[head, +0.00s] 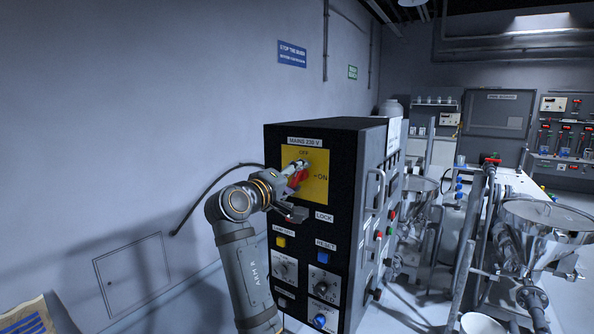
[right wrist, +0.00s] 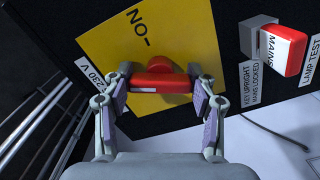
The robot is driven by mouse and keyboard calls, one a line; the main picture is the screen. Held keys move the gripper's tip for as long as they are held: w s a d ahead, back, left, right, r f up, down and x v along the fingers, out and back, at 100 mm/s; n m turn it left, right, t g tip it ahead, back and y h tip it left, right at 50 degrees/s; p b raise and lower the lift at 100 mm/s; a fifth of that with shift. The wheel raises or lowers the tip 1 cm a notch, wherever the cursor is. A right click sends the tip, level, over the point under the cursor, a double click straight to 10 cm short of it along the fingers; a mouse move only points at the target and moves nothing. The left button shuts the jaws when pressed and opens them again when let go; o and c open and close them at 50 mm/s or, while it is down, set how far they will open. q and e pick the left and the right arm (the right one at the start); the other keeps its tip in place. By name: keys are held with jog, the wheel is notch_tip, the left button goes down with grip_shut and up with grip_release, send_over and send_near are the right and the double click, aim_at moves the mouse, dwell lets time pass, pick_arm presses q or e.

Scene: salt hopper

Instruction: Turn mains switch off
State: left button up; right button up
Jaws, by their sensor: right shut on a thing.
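The mains switch is a red handle (head: 301,176) on a yellow plate (head: 318,187) high on the front of a black cabinet (head: 283,142). The plate carries OFF at its top and ON at its right. My right gripper (head: 297,171) is at the handle and partly covers it. In the right wrist view, the gripper (right wrist: 160,86) has its two fingers at the ends of the red handle (right wrist: 162,87), shut on it. I cannot tell exactly which mark the handle points to. My left gripper is out of view.
Below the plate, a red and white MAINS tag (right wrist: 285,50) sits at a grey lock block (right wrist: 257,35). Buttons and knobs (head: 283,268) lie lower on the panel. Steel hoppers (head: 548,222) and frames stand to the right.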

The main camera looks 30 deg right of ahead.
jog(key=n+p, duration=0.2)
jog(key=n, duration=0.1)
jog(key=shift+r, duration=0.2)
jog(key=shift+f+n+p, duration=0.15)
jog(key=shift+n+p, duration=0.75)
jog(key=shift+n, duration=0.1)
jog(key=o, duration=1.2)
jog(key=shift+a, duration=0.1)
jog(key=shift+c, duration=0.2)
